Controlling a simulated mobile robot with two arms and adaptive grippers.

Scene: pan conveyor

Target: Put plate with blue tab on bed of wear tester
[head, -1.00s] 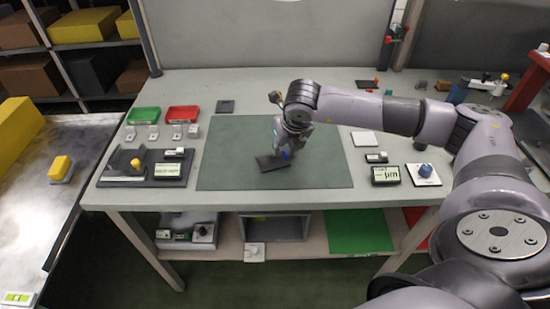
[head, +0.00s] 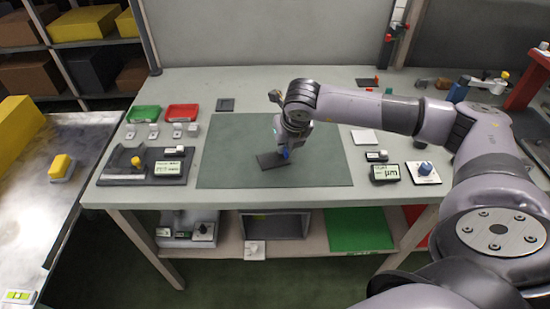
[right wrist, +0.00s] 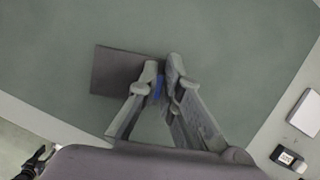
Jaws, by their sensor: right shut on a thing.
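A dark flat plate (head: 270,160) with a blue tab (head: 285,153) is at the middle of the green mat. In the right wrist view the plate (right wrist: 118,72) is left of the fingertips, and the blue tab (right wrist: 157,88) shows between the fingers. My right gripper (right wrist: 162,72) is shut on the tab. I cannot tell whether the plate touches the mat. Instruments stand at several spots, and I cannot tell which is the wear tester: one with a yellow knob (head: 136,161) at left, one with a blue post (head: 458,90) at far right. My left gripper is out of view.
The green mat (head: 225,178) is otherwise clear. Green (head: 144,115) and red (head: 183,113) trays are at the back left. A display (head: 384,173) and a blue-knobbed box (head: 423,172) are right of the mat. A white square (head: 364,137) lies near its right edge.

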